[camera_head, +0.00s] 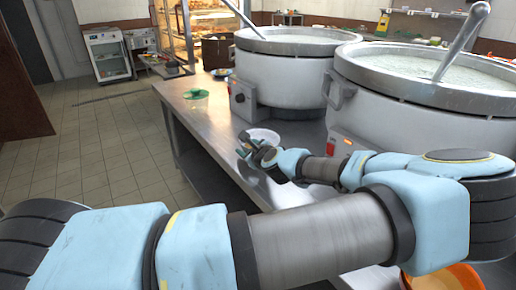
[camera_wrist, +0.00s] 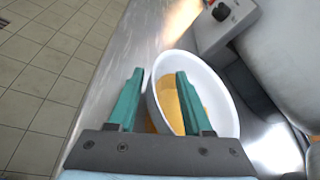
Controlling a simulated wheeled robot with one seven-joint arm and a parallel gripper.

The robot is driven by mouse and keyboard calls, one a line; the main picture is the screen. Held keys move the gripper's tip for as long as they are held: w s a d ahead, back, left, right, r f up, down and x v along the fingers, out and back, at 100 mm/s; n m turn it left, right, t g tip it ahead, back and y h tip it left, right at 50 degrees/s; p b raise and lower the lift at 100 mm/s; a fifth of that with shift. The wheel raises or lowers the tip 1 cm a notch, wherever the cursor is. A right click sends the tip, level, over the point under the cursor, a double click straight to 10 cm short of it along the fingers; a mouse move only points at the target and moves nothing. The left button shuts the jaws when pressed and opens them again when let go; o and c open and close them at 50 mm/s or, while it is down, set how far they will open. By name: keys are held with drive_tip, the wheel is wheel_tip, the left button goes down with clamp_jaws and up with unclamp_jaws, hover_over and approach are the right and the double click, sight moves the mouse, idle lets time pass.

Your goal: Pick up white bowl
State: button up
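The white bowl (camera_head: 265,133) stands on the steel counter near the foot of the far stockpot, partly hidden by my gripper in the head view. In the wrist view, the bowl (camera_wrist: 212,85) is large and close, with a yellow-orange colour inside. My gripper (camera_wrist: 160,74) is open, with teal fingers apart. The left finger appears outside the bowl's left wall and the right finger over its inside, so the near-left wall lies between them. I cannot tell whether either finger touches it. In the head view, my gripper (camera_head: 244,146) is at the bowl's left side.
Two big stockpots (camera_head: 283,75) (camera_head: 430,110) stand behind and right of the bowl, with ladle handles sticking out. A control box (camera_wrist: 222,22) is close to the bowl. A green item (camera_head: 196,94) lies farther along the counter (camera_head: 180,115). An orange container (camera_head: 445,278) is at lower right. Tiled floor is open at left.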

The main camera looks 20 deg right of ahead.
clamp_jaws()
idle(0.4)
